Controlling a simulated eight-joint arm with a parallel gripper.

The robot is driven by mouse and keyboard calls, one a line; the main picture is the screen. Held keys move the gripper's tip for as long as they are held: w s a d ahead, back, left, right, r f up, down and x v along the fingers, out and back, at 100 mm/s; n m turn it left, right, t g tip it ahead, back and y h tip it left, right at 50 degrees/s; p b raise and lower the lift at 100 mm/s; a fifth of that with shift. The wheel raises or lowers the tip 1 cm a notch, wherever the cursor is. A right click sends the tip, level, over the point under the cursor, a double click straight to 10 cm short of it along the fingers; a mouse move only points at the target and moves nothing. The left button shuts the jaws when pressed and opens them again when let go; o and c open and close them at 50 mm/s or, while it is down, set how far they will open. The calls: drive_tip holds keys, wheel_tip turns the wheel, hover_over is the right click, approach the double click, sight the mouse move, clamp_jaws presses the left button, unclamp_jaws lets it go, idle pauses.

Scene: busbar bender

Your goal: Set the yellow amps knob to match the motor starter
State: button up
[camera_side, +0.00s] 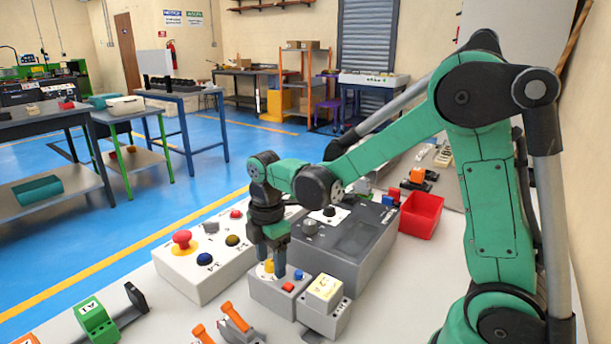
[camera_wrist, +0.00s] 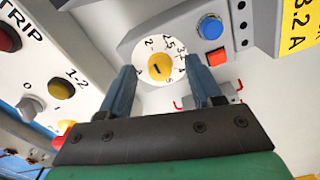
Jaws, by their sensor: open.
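The yellow amps knob (camera_wrist: 160,66) sits in a white numbered dial (camera_wrist: 143,72) on a small grey box (camera_side: 270,292). A short dark mark crosses the knob; its exact setting is hard to read. My gripper (camera_wrist: 160,65) is open, with one finger on each side of the dial and a gap between each finger and the knob. In the side view my gripper (camera_side: 272,256) points down over this box and partly hides the knob (camera_side: 269,265).
The small box also has a blue button (camera_wrist: 210,27) and a red one (camera_wrist: 217,57). A white control box (camera_side: 210,262) with a red mushroom button (camera_side: 182,242) stands close at left. A dark-topped grey box (camera_side: 345,245) stands close behind. Orange-handled parts (camera_side: 234,316) lie in front.

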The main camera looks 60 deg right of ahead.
clamp_jaws()
drive_tip(key=shift+m, duration=0.3)
drive_tip(key=m, duration=0.3)
drive_tip(key=shift+m, duration=0.3)
drive_tip(key=m, duration=0.4)
drive_tip(key=shift+m, duration=0.3)
drive_tip(key=m, duration=0.4)
drive_tip(key=shift+m, duration=2.5)
